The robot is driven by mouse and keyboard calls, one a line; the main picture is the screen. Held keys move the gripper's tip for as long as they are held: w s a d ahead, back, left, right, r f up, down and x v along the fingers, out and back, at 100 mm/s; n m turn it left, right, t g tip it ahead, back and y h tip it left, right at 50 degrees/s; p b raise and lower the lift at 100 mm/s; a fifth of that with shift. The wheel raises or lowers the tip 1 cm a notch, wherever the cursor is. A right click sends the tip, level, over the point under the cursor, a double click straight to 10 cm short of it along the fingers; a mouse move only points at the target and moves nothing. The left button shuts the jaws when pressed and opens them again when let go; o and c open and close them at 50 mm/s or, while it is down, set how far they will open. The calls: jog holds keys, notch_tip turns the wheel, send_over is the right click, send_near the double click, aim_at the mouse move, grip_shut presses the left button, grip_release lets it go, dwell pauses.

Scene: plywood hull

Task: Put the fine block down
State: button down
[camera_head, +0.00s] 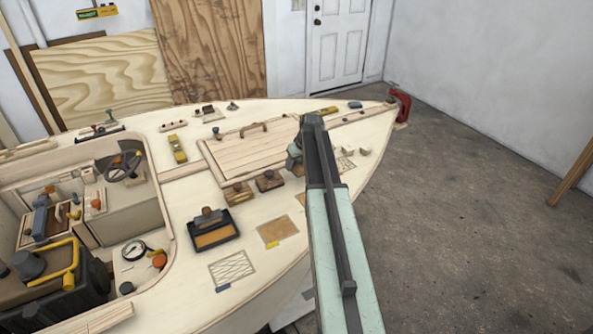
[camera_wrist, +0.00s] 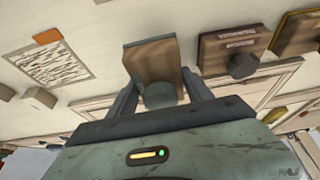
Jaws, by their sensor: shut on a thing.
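My gripper (camera_wrist: 162,92) is shut on a small brown wooden block (camera_wrist: 152,60) with a round grey knob and a dark grey edge. No label shows on this block, so I cannot read whether it is the fine one. In the head view my gripper (camera_head: 294,156) is over the pale deck (camera_head: 190,215), at the right end of a row of similar blocks, and my arm partly hides it. I cannot tell whether the held block touches the deck.
A dark-labelled block (camera_wrist: 235,47) and a yellow-edged block (camera_wrist: 297,32) stand beside the held one. A hatched patch (camera_wrist: 48,66) with an orange tag lies on the other side. The planked hatch (camera_head: 245,150) is behind. A black-framed tray (camera_head: 212,232) stands further left.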

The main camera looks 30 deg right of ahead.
aim_at(298, 168)
jog(key=shift+w+d, duration=0.1)
jog(key=shift+w, duration=0.1)
jog(key=f+b, duration=0.4)
jog(key=shift+w+d, duration=0.15)
jog(key=shift+w, duration=0.05)
jog(key=shift+r, duration=0.2)
jog(key=shift+f, duration=0.1)
jog(key=shift+s+f, duration=0.1)
jog(key=shift+f, duration=0.05)
jog(key=shift+c, duration=2.2)
grip_release()
jog(key=shift+s, duration=0.1)
